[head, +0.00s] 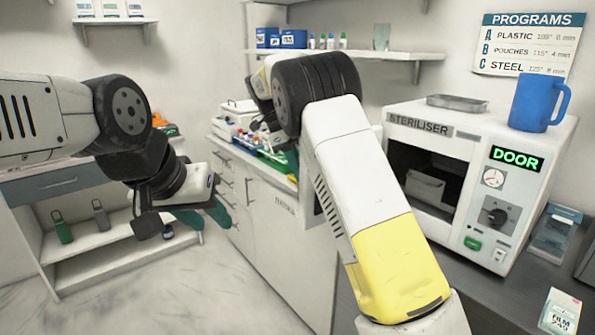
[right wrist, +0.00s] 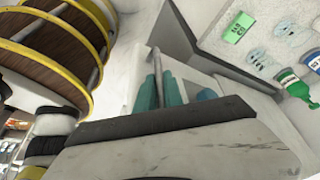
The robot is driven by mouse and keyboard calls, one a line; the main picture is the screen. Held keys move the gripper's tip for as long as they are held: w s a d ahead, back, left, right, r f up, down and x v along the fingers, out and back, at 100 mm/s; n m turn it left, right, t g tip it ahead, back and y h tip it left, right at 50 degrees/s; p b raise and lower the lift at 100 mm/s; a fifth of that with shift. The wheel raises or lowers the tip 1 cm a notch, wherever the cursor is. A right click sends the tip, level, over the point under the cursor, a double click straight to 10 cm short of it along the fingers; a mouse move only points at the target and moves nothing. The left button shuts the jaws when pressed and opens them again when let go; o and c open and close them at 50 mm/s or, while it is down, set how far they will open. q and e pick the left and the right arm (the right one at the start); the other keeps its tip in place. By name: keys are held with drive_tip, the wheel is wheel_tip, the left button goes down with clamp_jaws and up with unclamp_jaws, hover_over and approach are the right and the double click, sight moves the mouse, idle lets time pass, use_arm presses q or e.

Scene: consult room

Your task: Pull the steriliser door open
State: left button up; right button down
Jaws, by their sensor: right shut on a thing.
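The white steriliser (head: 423,127) stands on the right-hand counter in the head view. Its front shows a dark open cavity with a metal basket (head: 427,185) inside, and its display reads DOOR. The door is mostly hidden behind my right arm, which reaches across the steriliser's left side. In the right wrist view the teal fingers of my right gripper (right wrist: 163,92) are closed around a thin grey bar (right wrist: 155,65), which looks like the door handle; the grip is partly hidden. My left gripper (head: 212,206) hangs empty and open, away from the steriliser.
A blue mug (head: 539,103) and a metal tray (head: 457,103) sit on top of the steriliser. A white cabinet (head: 268,215) with a crowded top stands behind my right arm. A low shelf (head: 90,245) with bottles is at left. Open floor lies in front.

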drive_tip(key=c, duration=1.5)
unclamp_jaws()
drive_tip(key=shift+d, duration=0.1)
drive_tip(key=shift+v, duration=3.9)
drive_tip(key=shift+f, duration=0.1)
